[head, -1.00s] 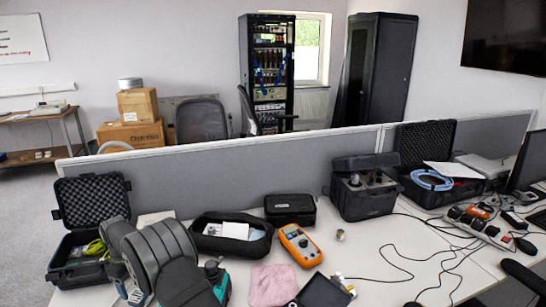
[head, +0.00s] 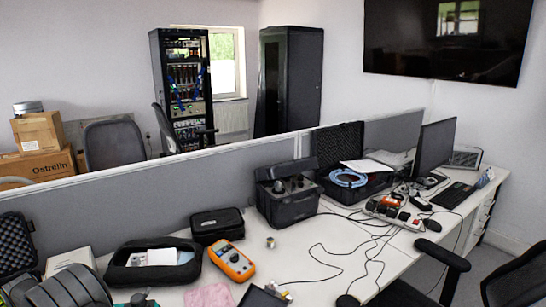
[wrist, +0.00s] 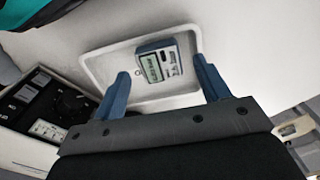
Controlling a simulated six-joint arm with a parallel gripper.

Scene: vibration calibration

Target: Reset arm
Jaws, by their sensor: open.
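My gripper (wrist: 160,70) shows in the wrist view with its two blue fingers spread apart. Nothing is held between them. A small blue and white device with a display (wrist: 153,66) lies in a shallow white tray (wrist: 93,68), seen beyond and between the fingertips. I cannot tell how far the fingertips are above it. In the head view, grey rounded parts of my arm (head: 72,290) show at the lower left corner; the gripper itself is out of that view.
In the wrist view, a dark case with instruments (wrist: 50,105) lies left of the tray. On the desk stand an orange multimeter (head: 232,262), an open black pouch (head: 118,272), a black box (head: 287,208), cables and a power strip (head: 393,212). A grey divider (head: 130,215) runs behind.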

